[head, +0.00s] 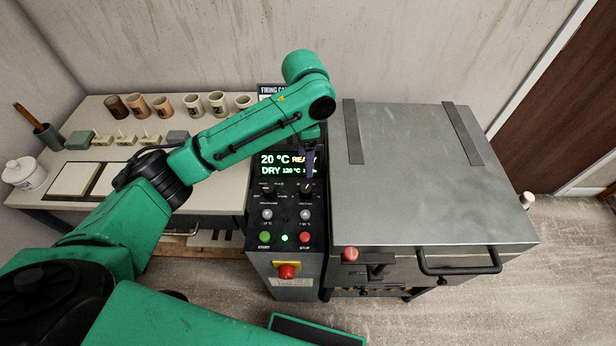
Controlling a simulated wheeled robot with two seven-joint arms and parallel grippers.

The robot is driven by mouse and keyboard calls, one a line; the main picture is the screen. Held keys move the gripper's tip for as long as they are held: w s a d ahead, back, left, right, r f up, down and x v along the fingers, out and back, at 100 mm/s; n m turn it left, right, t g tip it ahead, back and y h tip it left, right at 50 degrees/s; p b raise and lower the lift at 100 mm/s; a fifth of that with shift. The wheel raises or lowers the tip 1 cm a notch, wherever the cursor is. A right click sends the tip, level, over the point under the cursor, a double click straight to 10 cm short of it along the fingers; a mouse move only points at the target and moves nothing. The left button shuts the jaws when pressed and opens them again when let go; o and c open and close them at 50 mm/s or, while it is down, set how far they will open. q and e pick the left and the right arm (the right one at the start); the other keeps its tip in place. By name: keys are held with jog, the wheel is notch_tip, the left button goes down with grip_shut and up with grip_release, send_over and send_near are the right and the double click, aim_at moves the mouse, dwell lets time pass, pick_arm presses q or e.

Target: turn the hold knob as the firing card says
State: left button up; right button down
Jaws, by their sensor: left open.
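The black control panel (286,215) stands left of the kiln and carries two dark knobs side by side, a left knob (268,189) and a right knob (306,189). Their labels are too small to read, so I cannot tell by name which is the hold knob. My left gripper (310,172) is open and points down just above the right knob; I cannot tell whether it touches it. The firing card (271,90) stands behind the panel, mostly hidden by my left arm; only part of its heading shows. My right gripper is not in view.
The display (275,164) reads 20 °C and DRY 120 °C, partly covered by my gripper. Below are arrow buttons, a green button (264,237), a red button (305,238) and a red emergency knob (287,271). The kiln (430,190) is right; a table (95,210) with cups is left.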

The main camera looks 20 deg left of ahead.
pick_arm(q)
send_near(306, 189)
jog(key=shift+s+f, duration=0.6)
jog(key=f, duration=0.2)
jog(key=w+f, duration=0.1)
jog(key=f, duration=0.2)
jog(key=shift+w+a+p, duration=0.1)
jog(key=shift+w+p, duration=0.05)
jog(key=shift+p, duration=0.15)
notch_tip(306, 189, down, 2)
jog(key=shift+f, duration=0.3)
jog(key=c, duration=0.3)
grip_shut()
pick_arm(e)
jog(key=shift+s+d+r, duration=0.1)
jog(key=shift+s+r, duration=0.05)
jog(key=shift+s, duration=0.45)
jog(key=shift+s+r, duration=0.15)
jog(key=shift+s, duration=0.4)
